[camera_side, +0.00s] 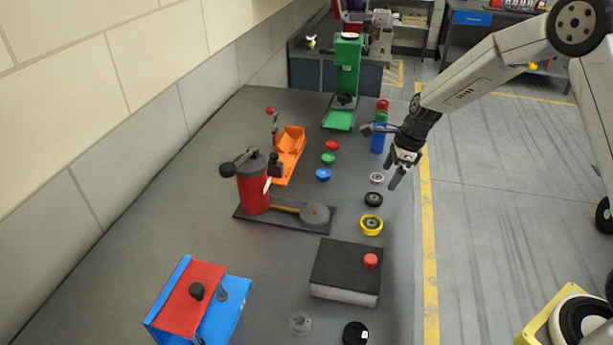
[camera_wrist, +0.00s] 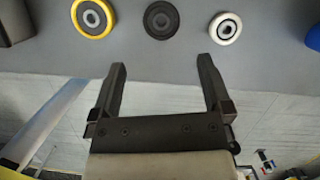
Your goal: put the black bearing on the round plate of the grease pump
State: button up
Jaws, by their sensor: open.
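The black bearing (camera_side: 373,199) lies flat on the bench near its right edge, between a white wheel and a yellow one. It also shows in the wrist view (camera_wrist: 161,19), at the top middle, beyond my fingertips. The grease pump (camera_side: 253,187) is a red cylinder with a black top on a dark base. Its grey round plate (camera_side: 316,213) sits at the base's right end and looks empty. My gripper (camera_side: 394,172) is open and empty, above the bench edge near the white wheel. In the wrist view the gripper (camera_wrist: 161,65) has its fingers wide apart.
The white wheel (camera_side: 377,177) and yellow wheel (camera_side: 371,225) flank the bearing. A black box with a red button (camera_side: 341,268) stands in front. Red, green and blue caps (camera_side: 328,158) lie behind the round plate. An orange fixture (camera_side: 290,150) and a blue cylinder (camera_side: 378,139) stand farther back.

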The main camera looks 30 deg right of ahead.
aim_at(374, 197)
jog(key=shift+x, duration=1.3)
jog(key=shift+w+x, duration=0.15)
jog(key=shift+x, duration=1.15)
jog(key=shift+w+x, duration=0.1)
jog(key=shift+x, duration=1.2)
jog(key=shift+a+r, duration=0.1)
jog(key=shift+a, duration=0.1)
grip_shut()
jog(key=shift+r, duration=0.15)
